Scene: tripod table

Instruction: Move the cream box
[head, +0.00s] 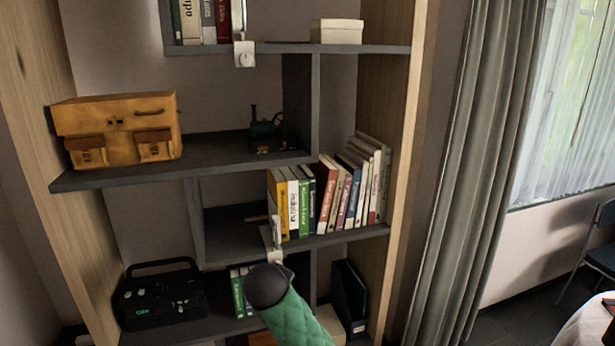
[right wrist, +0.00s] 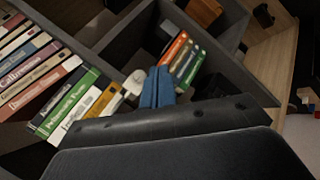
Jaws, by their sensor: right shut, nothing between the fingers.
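The cream box (head: 337,31) is a small lidded box on the top shelf at the right in the head view. It stands near the right side panel of the shelf unit and nothing is touching it. It is not in the right wrist view. My right gripper (right wrist: 157,88) shows its blue fingers together and empty in the right wrist view, close to a white bookend (right wrist: 134,82) by a row of books. The gripper fingers are not visible in the head view. My left gripper is in neither view.
The shelf unit's top board (head: 285,48) holds books and another white bookend (head: 244,53) left of the box. Below are a tan case (head: 118,128), a dark model engine (head: 268,132), a book row (head: 328,195) and a black radio (head: 160,298). A curtain (head: 450,190) hangs at right.

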